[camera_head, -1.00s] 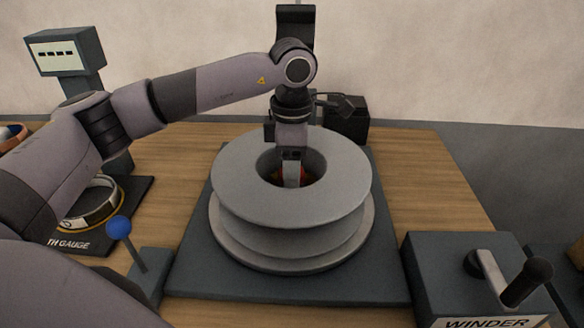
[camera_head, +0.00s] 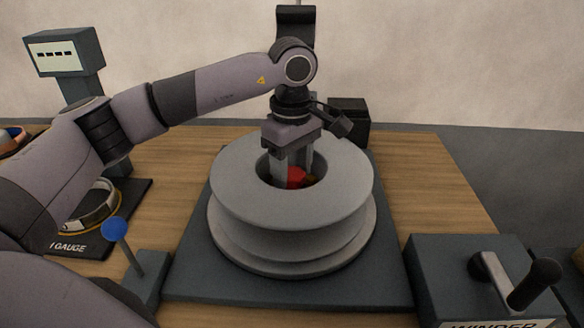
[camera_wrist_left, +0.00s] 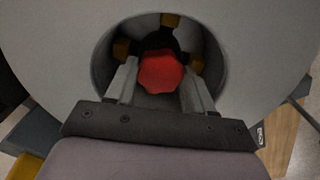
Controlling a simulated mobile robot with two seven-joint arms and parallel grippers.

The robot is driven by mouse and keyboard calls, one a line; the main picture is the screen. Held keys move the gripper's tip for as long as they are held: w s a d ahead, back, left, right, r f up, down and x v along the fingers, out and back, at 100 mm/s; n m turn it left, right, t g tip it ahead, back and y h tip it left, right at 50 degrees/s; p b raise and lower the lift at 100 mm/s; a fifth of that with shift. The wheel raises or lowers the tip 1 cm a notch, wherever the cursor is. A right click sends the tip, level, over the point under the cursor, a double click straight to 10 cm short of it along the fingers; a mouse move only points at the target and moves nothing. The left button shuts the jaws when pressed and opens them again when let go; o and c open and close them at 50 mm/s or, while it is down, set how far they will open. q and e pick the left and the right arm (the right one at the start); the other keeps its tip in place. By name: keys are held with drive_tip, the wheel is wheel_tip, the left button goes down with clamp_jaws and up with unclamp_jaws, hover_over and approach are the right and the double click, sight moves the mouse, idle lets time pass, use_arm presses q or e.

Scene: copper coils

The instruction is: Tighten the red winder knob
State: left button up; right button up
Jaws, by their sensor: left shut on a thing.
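The red winder knob (camera_head: 296,177) sits down in the central hole of a grey spool (camera_head: 235,190). In the left wrist view the red knob (camera_wrist_left: 161,72) shows lobed and round, inside the hole of the grey spool (camera_wrist_left: 60,50). My left gripper (camera_head: 293,173) points straight down into the hole, one finger on each side of the knob, shut on it. Its fingers also show in the left wrist view (camera_wrist_left: 158,88). The spool's rim hides the lower part of the knob. My right gripper is not in view.
The spool stands on a dark base plate (camera_head: 290,289) on the wooden table (camera_head: 440,185). A winder box with a crank (camera_head: 465,285) is at the right. A blue-knobbed lever (camera_head: 116,229) and a gauge (camera_head: 65,52) are at the left.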

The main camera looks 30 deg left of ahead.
sight(292, 173)
use_arm(q)
drive_tip(key=shift+w+r+m, duration=0.1)
drive_tip(key=shift+r+m, duration=0.1)
drive_tip(key=shift+m, duration=0.1)
drive_tip(key=o, duration=1)
drive_tip(key=shift+f, duration=0.1)
drive_tip(key=shift+o, duration=0.2)
drive_tip(key=shift+r, duration=3.6)
drive_tip(key=shift+r, duration=0.1)
